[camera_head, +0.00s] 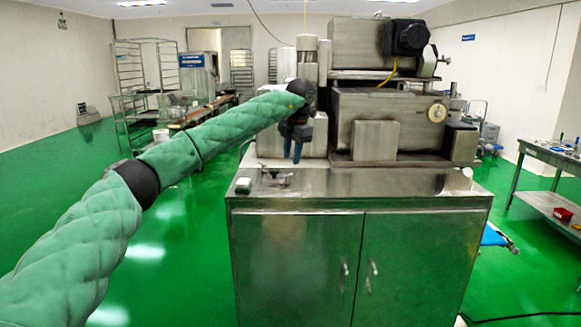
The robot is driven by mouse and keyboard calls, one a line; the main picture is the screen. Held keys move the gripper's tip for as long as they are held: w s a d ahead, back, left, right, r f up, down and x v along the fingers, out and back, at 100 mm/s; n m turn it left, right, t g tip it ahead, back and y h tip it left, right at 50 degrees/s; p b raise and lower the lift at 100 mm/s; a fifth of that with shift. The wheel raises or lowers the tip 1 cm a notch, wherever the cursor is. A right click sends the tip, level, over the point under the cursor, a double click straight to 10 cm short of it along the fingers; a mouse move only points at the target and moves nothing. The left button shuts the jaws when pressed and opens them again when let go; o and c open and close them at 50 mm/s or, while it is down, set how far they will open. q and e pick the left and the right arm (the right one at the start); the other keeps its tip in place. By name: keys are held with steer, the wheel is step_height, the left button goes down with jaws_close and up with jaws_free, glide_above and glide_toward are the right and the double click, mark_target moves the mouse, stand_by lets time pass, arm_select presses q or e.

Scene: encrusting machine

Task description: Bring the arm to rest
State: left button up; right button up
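My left arm, in a green quilted sleeve, reaches in from the left edge, up and across to the middle of the head view. My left gripper (293,160) hangs from its dark wrist with its blue fingers pointing down. A narrow gap shows between the fingers, and nothing is seen in them. The gripper appears in front of the left part of the encrusting machine (378,125), above the steel cabinet top (345,193). My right arm and gripper are out of view.
A small metal fitting (276,178) and a small white-green block (243,185) are on the cabinet top below my gripper. Racks (135,95) and a long table (203,113) stand behind left. A side table (545,155) is at right. Green floor is open at left.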

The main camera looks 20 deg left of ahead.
arm_select(q)
steer(key=shift+r, duration=0.5)
steer(key=shift+d, duration=0.1)
